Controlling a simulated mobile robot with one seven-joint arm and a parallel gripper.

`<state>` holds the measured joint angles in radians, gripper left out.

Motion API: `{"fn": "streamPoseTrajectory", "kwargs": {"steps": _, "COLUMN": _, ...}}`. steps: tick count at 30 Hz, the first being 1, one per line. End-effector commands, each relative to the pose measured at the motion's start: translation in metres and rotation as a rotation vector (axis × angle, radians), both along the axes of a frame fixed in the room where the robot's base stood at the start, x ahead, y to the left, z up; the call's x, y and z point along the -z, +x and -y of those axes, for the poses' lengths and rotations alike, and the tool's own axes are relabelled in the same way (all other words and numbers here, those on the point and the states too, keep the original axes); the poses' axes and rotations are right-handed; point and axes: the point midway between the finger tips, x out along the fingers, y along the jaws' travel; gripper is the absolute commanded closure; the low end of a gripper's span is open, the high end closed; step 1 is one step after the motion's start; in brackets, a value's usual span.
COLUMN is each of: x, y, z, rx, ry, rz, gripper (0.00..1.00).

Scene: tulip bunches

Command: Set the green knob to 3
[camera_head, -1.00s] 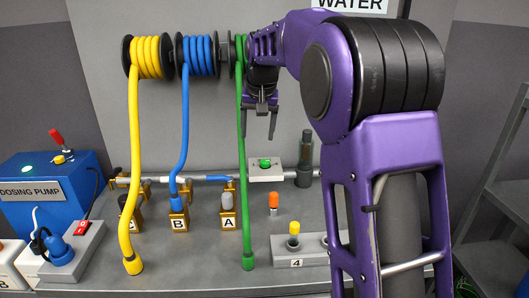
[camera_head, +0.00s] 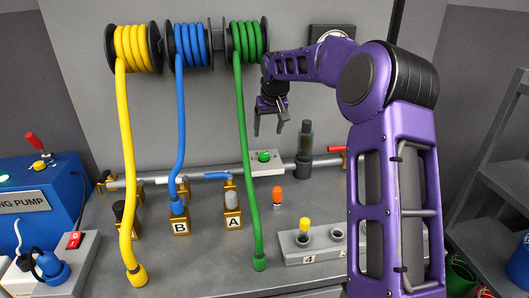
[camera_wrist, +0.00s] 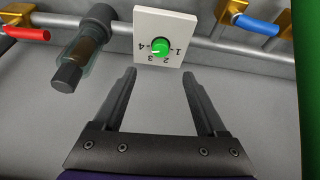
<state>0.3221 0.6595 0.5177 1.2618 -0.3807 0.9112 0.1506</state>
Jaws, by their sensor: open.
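A pale mark on the knob's lower left side seems to point toward the 3 and 4; which one I cannot tell. My gripper (camera_head: 270,125) is open and empty, above the knob in the head view. In the wrist view my gripper's fingertips (camera_wrist: 159,72) spread to either side, below the knob in the picture and apart from it.
A green hose (camera_head: 247,150) hangs close left of my gripper. A dark cylinder (camera_head: 304,145) stands right of the plate, and a grey pipe (camera_head: 148,181) runs along the back. An orange-capped piece (camera_head: 277,196) and a yellow-capped plug (camera_head: 304,226) stand in front.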

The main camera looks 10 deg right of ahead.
Motion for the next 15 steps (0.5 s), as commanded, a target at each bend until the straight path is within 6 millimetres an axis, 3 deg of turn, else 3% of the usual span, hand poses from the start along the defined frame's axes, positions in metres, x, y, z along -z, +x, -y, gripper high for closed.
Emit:
{"fn": "streamPoseTrajectory", "kwargs": {"steps": 9, "x": 0.067, "y": 0.027, "z": -0.003, "rx": 0.000, "ry": 0.003, "rz": -0.003, "gripper": 0.26}}
{"fn": "streamPoseTrajectory", "kwargs": {"steps": 15, "x": 0.098, "y": 0.040, "z": -0.004, "rx": 0.001, "ry": 0.003, "rz": -0.001, "gripper": 0.26}}
